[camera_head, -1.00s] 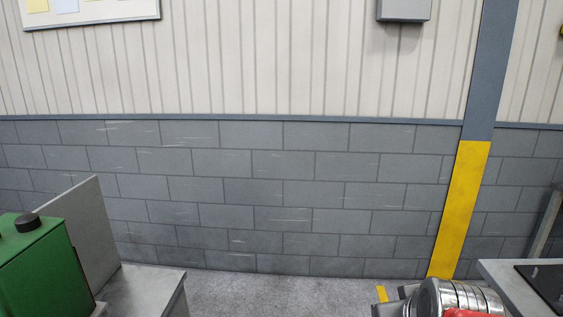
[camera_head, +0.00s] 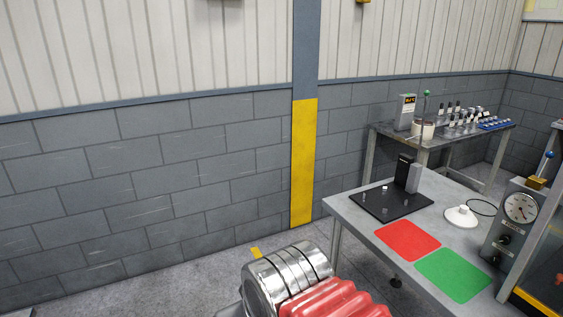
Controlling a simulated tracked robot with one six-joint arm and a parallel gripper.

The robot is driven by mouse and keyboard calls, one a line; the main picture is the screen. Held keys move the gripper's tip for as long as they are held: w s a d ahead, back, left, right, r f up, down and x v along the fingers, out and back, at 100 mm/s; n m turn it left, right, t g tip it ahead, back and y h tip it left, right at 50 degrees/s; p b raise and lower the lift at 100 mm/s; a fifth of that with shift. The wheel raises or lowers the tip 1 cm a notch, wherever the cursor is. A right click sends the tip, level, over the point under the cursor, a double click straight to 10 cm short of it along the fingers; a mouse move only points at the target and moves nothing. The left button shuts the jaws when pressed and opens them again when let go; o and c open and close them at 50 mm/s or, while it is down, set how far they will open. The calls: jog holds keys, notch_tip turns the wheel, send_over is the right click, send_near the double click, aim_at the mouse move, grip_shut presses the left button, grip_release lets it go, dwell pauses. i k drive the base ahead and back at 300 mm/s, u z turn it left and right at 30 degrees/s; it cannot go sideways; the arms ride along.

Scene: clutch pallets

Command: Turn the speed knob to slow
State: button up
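A grey machine panel (camera_head: 498,222) stands at the right edge, with a round white dial (camera_head: 520,207) on its face. Below the dial are small dark knobs or buttons (camera_head: 504,240). I cannot tell which one is the speed knob, and no label or setting is readable. A blue-balled lever (camera_head: 549,156) rises above the panel, and the rest of this machine runs out of view at right. My arm shows at the bottom centre as silver rings and a ribbed red part. My gripper is not in view.
A grey table (camera_head: 345,210) beside the panel carries a black plate (camera_head: 375,207), a red mat (camera_head: 407,240), a green mat (camera_head: 455,274) and a white round object (camera_head: 460,216). A bench (camera_head: 375,130) with instruments stands behind. Floor at left is clear.

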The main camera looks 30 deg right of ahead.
aim_at(495, 259)
jog(key=z, duration=2.15)
